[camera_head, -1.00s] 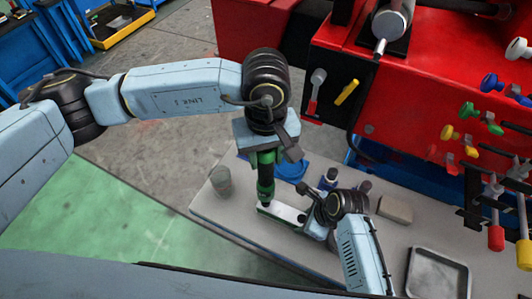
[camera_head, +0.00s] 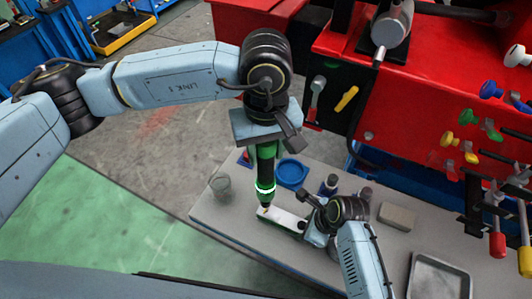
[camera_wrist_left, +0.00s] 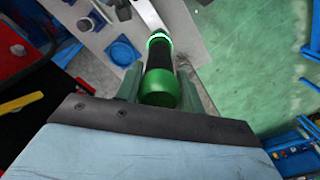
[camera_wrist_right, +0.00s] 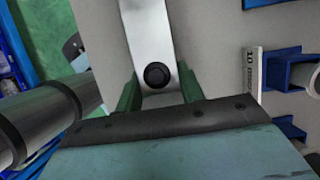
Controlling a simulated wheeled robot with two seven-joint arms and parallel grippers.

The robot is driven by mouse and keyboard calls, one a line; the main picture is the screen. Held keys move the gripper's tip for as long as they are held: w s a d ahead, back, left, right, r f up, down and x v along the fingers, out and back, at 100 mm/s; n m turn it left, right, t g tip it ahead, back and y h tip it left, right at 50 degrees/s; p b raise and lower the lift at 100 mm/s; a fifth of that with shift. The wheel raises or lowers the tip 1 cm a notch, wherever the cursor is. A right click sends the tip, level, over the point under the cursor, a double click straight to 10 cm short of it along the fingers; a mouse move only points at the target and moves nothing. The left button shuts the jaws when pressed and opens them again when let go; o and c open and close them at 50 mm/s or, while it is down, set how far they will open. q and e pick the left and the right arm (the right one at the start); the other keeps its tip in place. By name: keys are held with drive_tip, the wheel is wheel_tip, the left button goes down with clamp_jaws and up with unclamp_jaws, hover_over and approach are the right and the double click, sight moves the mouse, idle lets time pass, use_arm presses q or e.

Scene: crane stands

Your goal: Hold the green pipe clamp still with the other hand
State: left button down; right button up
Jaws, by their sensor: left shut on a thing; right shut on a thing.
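The pipe clamp (camera_head: 284,219) appears as a pale, narrow bar with a dark edge, low over the grey bench. My right gripper (camera_head: 308,228) is shut on its right end. In the right wrist view, the bar (camera_wrist_right: 150,38) runs up from between the fingers (camera_wrist_right: 156,95), with a round black bolt head between them. My left gripper (camera_head: 264,148) is shut on an upright green and black tool (camera_head: 264,172), whose ring glows green. The tool's tip is at the clamp's left end; I cannot tell if it touches. The tool also shows in the left wrist view (camera_wrist_left: 160,88).
The grey bench (camera_head: 232,213) carries a cup (camera_head: 221,186), a blue dish (camera_head: 292,173), a beige block (camera_head: 397,216) and a metal tray (camera_head: 437,277). A red machine (camera_head: 425,100) with levers stands behind and to the right.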

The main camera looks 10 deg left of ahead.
use_arm(q)
drive_tip(key=shift+r, duration=0.65)
use_arm(e)
drive_tip(key=o, duration=1.2)
drive_tip(key=v, duration=1.2)
